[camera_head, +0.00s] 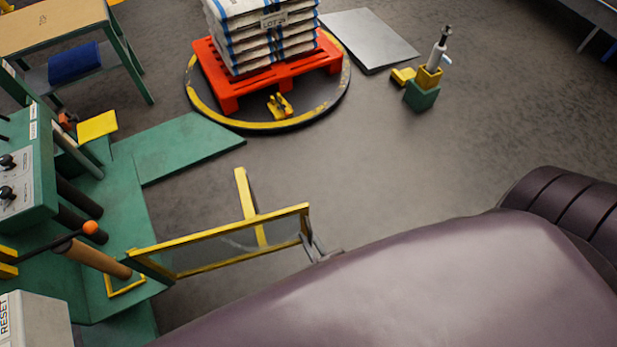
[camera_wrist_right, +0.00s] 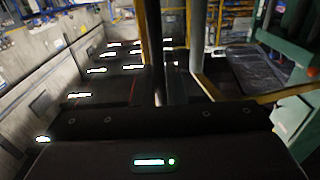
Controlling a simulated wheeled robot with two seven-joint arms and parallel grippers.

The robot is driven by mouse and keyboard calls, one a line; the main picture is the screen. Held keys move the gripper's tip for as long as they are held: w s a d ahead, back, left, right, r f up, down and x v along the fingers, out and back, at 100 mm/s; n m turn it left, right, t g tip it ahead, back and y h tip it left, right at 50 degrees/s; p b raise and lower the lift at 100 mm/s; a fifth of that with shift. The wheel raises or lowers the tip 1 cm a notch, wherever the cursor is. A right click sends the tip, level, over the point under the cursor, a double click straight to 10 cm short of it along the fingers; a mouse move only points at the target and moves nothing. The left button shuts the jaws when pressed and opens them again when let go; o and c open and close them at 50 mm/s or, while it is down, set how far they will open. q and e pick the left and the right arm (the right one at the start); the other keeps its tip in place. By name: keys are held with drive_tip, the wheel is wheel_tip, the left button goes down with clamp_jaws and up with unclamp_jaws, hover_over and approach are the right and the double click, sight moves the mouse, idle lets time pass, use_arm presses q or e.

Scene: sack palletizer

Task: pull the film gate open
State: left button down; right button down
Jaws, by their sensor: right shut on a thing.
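The film gate (camera_head: 222,232) is a clear panel in a yellow frame at lower centre of the head view. Its left end meets the green machine (camera_head: 125,200), and its free end points right, over the floor. My right gripper (camera_head: 312,243) is at the free end, shut on the gate's edge area; my large purple arm hides much of the gripper. In the right wrist view, the gripper (camera_wrist_right: 165,90) is dark and blurred, with yellow bars close beyond it. The exact contact is hard to make out. My left gripper is not in view.
A red pallet (camera_head: 225,85) with stacked sacks (camera_head: 265,40) stands on a yellow-rimmed turntable (camera_head: 190,95). An orange-knobbed lever (camera_head: 90,228) and a brown roll (camera_head: 95,259) are beside the gate's left end. Open floor (camera_head: 400,170) lies right of the gate.

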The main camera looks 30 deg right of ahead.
drive_tip(key=shift+s, duration=0.25)
drive_tip(key=c, duration=1.6)
unclamp_jaws()
drive_tip(key=shift+c, duration=0.2)
drive_tip(key=shift+a, duration=0.1)
drive_tip(key=s+b, duration=0.1)
drive_tip(key=s, duration=0.6)
drive_tip(key=shift+s, duration=0.4)
